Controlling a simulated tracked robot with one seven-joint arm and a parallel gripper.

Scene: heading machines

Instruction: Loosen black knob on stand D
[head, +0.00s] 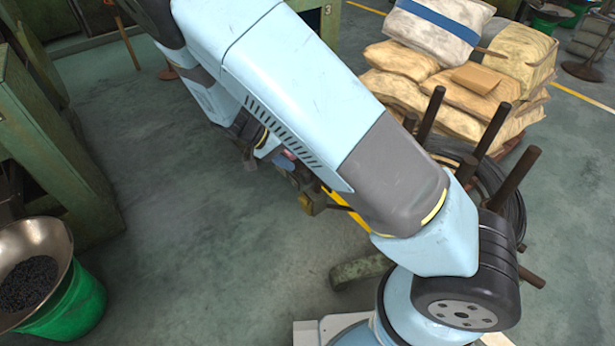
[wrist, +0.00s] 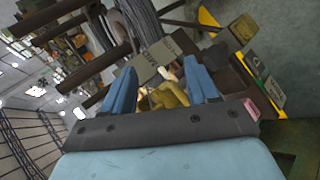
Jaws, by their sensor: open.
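My gripper (wrist: 160,65) shows in the wrist view with its two blue fingers apart. A dull yellow part (wrist: 166,97) shows between and behind the fingers; I cannot tell whether they touch it. A grey plate with lettering (wrist: 152,60) lies just beyond the fingertips, its text too blurred to read. A stand with thick brown posts (wrist: 85,75) and coiled wire (wrist: 178,18) is beyond it. I cannot make out a black knob or a letter D. In the head view my arm hides most of the gripper; a stand with rusty posts (head: 515,180) is at the right.
Stacked sacks (head: 460,80) lie behind the stand in the head view. A green bucket (head: 75,305) with a metal pan (head: 35,255) stands at lower left, beside a green machine (head: 50,150). The floor (head: 200,240) between is clear.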

